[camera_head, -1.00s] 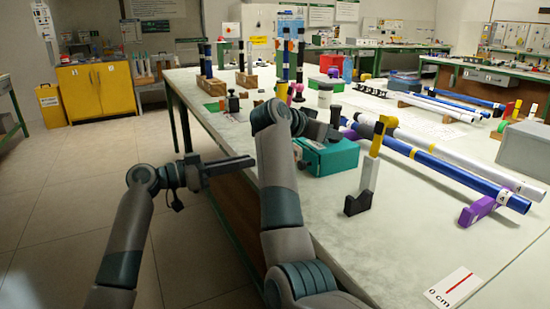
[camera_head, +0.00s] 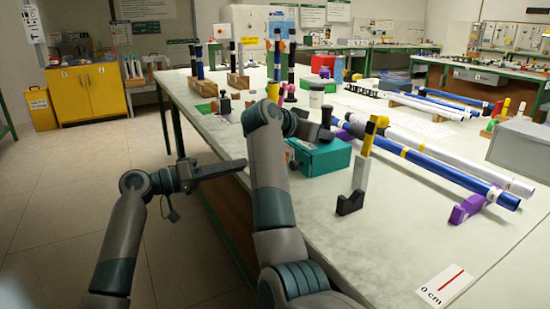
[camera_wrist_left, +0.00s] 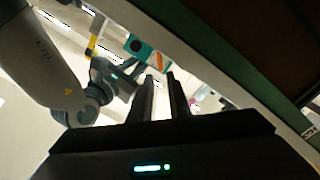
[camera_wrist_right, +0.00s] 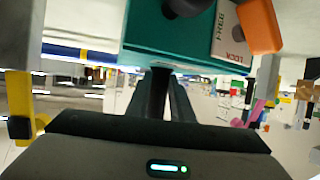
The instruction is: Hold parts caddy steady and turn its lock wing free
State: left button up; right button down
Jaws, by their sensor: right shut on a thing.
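The parts caddy (camera_head: 325,156) is a teal box on the near-left part of the bench. The right wrist view shows its teal face (camera_wrist_right: 160,40) close up, with a black knob, a white label reading LOCK and FREE, and an orange wing (camera_wrist_right: 260,25) beside the label. My right gripper (camera_wrist_right: 165,75) is shut at the caddy's edge; in the head view its fingertips are hard to make out. My left gripper (camera_head: 243,164) is empty, off the bench's left edge and apart from the caddy. Its fingers show a gap in the left wrist view (camera_wrist_left: 160,78).
Blue and white rods (camera_head: 430,162) lie on purple supports (camera_head: 468,208) further right. A white jar (camera_head: 316,96) stands behind the caddy. The bench's front area is clear except for a 0 cm card (camera_head: 446,284).

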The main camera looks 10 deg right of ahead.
pick_arm(q)
jog(key=shift+d, duration=0.15)
jog(key=x, duration=1.1)
jog(key=shift+w+d, duration=0.1)
jog(key=shift+d, duration=0.25)
grip_shut()
